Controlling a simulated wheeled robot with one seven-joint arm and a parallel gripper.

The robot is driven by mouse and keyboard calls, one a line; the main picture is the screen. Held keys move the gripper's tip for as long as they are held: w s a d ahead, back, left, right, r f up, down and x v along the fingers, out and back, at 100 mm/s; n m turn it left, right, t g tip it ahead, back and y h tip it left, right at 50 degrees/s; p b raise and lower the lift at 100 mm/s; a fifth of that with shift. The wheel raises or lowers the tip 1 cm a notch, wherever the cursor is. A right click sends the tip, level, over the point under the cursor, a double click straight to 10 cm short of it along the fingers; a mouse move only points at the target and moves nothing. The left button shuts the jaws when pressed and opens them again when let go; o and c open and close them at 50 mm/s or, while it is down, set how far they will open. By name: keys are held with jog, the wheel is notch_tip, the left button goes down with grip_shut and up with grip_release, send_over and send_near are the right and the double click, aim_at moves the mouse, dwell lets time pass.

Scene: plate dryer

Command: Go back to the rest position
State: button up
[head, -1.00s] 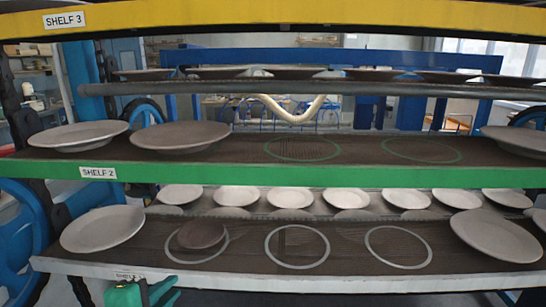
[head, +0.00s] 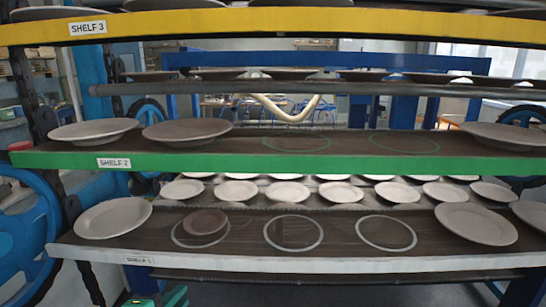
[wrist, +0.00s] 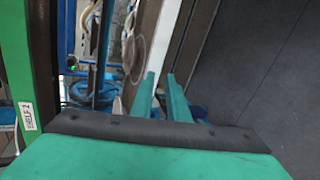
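My gripper (head: 158,298) shows only in part at the bottom left edge of the head view, below and in front of the lowest shelf. In the wrist view its two green fingers (wrist: 160,78) stand apart with nothing between them, and the white shelf edge shows behind them. The gripper is clear of the plates. A small dark dish (head: 205,222) sits inside the left white ring on shelf 1 (head: 300,264).
Green-edged shelf 2 (head: 280,166) and yellow-edged shelf 3 (head: 250,24) are above. Plates (head: 113,218) stand at both ends of shelf 1. Two white rings (head: 293,232) there are empty, as are two green rings on shelf 2. Dark floor (wrist: 250,60) lies right in the wrist view.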

jog(key=s+d+f+m+y, duration=0.15)
jog(key=d+f, duration=0.25)
jog(key=f, duration=0.4)
jog(key=s+d+f+m, duration=0.3)
jog(key=f, duration=0.5)
jog(key=s+d+f+m+y, duration=0.1)
jog(key=s+d+f+m, duration=0.2)
jog(key=f, duration=0.5)
jog(key=s+d+f+m, duration=0.1)
jog(key=s+d+m, duration=0.2)
jog(key=s, duration=0.5)
jog(key=s+d+m+t+h, duration=0.1)
jog(key=s+d+m, duration=0.2)
jog(key=s, duration=0.5)
jog(key=s+d+f+m+t, duration=0.1)
jog(key=s+d+m, duration=0.3)
jog(key=s, duration=0.5)
jog(key=shift+f+m, duration=0.35)
jog(key=shift+m, duration=0.3)
